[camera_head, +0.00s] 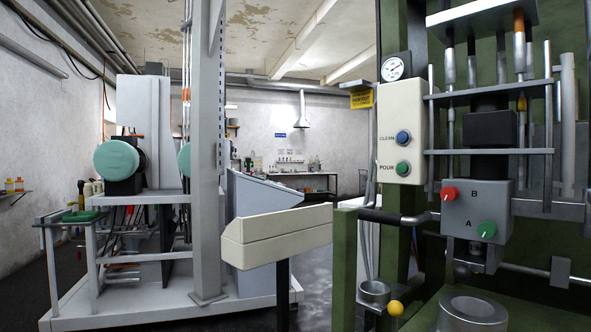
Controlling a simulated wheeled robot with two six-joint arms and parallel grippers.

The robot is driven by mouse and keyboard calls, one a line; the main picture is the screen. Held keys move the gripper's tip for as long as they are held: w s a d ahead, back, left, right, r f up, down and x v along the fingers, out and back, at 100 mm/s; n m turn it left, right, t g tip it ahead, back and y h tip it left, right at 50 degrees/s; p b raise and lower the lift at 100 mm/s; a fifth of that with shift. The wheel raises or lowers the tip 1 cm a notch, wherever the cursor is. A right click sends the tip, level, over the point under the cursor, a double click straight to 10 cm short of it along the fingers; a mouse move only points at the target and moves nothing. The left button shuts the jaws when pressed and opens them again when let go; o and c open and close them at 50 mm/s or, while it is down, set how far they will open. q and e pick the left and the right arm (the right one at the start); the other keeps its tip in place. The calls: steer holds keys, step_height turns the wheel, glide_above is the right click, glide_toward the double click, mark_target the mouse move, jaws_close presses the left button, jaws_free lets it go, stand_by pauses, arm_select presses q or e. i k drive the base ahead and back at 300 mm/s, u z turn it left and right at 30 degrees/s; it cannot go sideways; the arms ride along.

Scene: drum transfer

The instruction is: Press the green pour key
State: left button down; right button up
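The green pour key (403,168) is a round button labelled POUR on the lower part of a cream control panel (416,112). A blue button (403,137) labelled CLEAN sits above it on the same panel. The panel is fixed to the left side of a green-framed machine (343,270), under a round pressure gauge (392,69). Nothing covers the pour key. I see neither of my grippers in this view.
Right of the panel, a grey box carries a red knob (449,193) and a green knob (486,230). A black-gripped handle (393,216) sticks out below the panel. A cream block (275,236) on a dark post stands left of the machine.

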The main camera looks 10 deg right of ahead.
mark_target(401, 168)
steer(key=u, duration=0.85)
steer(key=k, duration=0.8)
steer(key=z, duration=1.15)
steer(key=i, duration=0.5)
steer(key=z, duration=0.05)
